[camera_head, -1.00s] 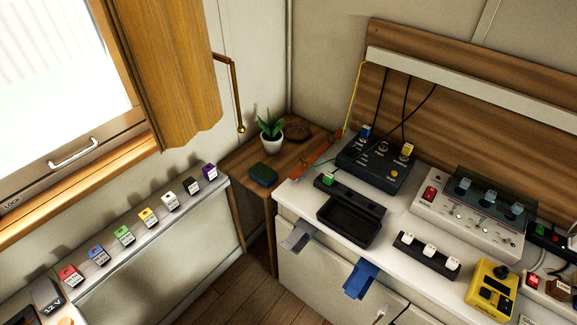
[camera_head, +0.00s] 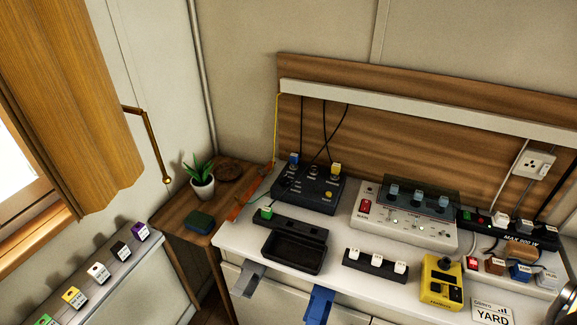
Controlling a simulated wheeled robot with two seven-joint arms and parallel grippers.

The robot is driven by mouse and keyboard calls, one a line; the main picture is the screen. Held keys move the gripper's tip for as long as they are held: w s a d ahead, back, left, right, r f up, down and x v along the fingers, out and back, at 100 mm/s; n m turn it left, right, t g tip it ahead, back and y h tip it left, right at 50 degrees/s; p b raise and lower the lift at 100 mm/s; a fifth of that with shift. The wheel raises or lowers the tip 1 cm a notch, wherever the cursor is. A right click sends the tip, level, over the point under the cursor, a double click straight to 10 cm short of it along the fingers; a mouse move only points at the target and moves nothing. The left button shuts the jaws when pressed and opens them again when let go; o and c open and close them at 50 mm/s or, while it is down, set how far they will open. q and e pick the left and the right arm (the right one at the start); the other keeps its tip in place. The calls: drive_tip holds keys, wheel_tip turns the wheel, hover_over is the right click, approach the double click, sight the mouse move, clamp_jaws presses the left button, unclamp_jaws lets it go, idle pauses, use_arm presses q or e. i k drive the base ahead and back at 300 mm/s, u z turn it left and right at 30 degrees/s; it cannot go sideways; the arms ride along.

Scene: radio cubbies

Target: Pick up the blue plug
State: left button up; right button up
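Two blue plug-like pieces show in the head view. A blue plug (camera_head: 520,271) with a white label lies at the right of the white counter, between a brown plug (camera_head: 495,265) and a whitish one (camera_head: 546,279). Another small blue plug (camera_head: 294,159) stands at the back left of the black control box (camera_head: 309,190), with a dark cable above it. I cannot tell from the picture which one is meant. Neither gripper is recognisable in view.
The white counter (camera_head: 236,238) holds a black tray (camera_head: 294,256), a grey switch unit (camera_head: 405,220), a yellow device (camera_head: 441,279) and a black power strip (camera_head: 515,229). Grey (camera_head: 248,278) and blue (camera_head: 318,304) pieces stick out in front. A dark object fills the lower right corner.

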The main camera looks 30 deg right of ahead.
sight(293, 157)
drive_tip(key=k, duration=0.15)
drive_tip(key=u, duration=0.7)
drive_tip(key=i, duration=1.05)
drive_tip(key=z, duration=0.75)
